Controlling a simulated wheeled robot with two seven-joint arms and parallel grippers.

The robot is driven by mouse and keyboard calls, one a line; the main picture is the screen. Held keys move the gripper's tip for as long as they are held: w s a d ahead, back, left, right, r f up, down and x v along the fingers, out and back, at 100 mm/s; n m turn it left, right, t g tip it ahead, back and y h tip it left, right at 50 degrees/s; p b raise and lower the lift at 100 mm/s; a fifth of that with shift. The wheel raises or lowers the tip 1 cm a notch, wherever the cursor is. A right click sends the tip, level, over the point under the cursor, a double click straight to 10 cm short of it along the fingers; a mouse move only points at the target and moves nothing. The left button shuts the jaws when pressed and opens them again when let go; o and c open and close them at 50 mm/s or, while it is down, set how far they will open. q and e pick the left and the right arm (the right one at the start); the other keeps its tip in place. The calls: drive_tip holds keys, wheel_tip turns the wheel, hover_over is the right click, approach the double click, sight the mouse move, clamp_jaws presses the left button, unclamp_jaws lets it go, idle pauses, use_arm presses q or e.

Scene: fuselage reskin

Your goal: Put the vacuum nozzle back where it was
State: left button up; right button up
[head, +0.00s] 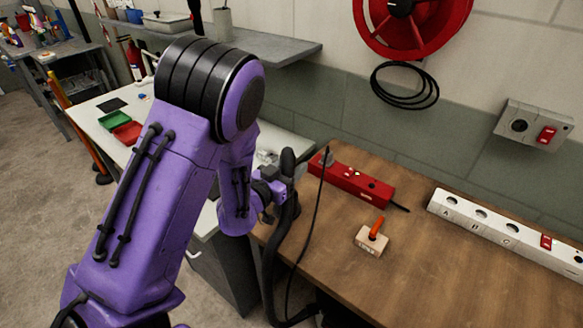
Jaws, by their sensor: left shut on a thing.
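My left gripper (284,192) is shut on the black vacuum nozzle (288,163), near the left edge of the wooden table (440,270). The nozzle is roughly upright, with its curved upper end above the gripper. Its thick black hose (273,262) hangs down past the table's edge toward the floor. The gripper's fingers are small and partly hidden by the nozzle and my purple arm. My right gripper is not in view.
On the wooden table are a red device (350,181), a wooden block with an orange handle (373,238) and a white socket strip (500,232). A thin black cable (317,215) passes beside the nozzle. A white-topped bench (90,115) with green and red trays lies left.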

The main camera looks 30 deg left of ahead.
use_arm(q)
drive_tip(key=shift+s+r, duration=0.15)
drive_tip(key=shift+s, duration=0.25)
drive_tip(key=shift+f, duration=0.2)
drive_tip(key=o, duration=0.9)
drive_tip(key=shift+w, duration=0.1)
drive_tip(key=shift+o, duration=1.1)
drive_tip(key=shift+w, duration=0.1)
drive_tip(key=shift+r, duration=0.1)
